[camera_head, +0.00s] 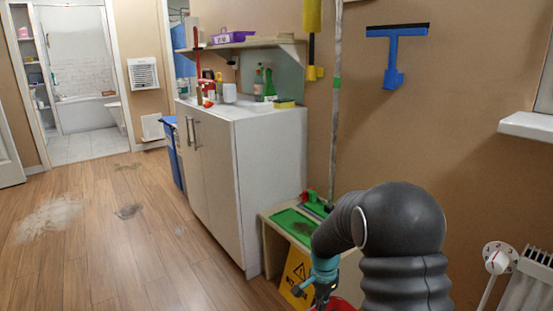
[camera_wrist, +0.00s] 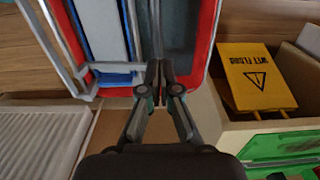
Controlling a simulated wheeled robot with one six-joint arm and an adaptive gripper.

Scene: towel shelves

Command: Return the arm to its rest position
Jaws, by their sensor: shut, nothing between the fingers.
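My arm (camera_head: 400,225) is dark grey and bends over at the lower right of the head view. My gripper (camera_wrist: 159,78) points away from the wrist camera with its two fingers together and nothing between them. In the head view its teal part shows low in front of the small shelf, and its tips cannot be made out. In the wrist view the fingertips are over or in front of a red-rimmed container (camera_wrist: 209,40) with a blue and white part beside it. Whether they touch it I cannot tell.
A low shelf with a green top (camera_head: 297,224) stands beside my arm, with a yellow wet-floor sign (camera_head: 296,276) in it. A white cabinet (camera_head: 270,190) stands behind. A radiator (camera_head: 530,285) is at the right. The wooden floor (camera_head: 100,240) at left is open, with dirty patches.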

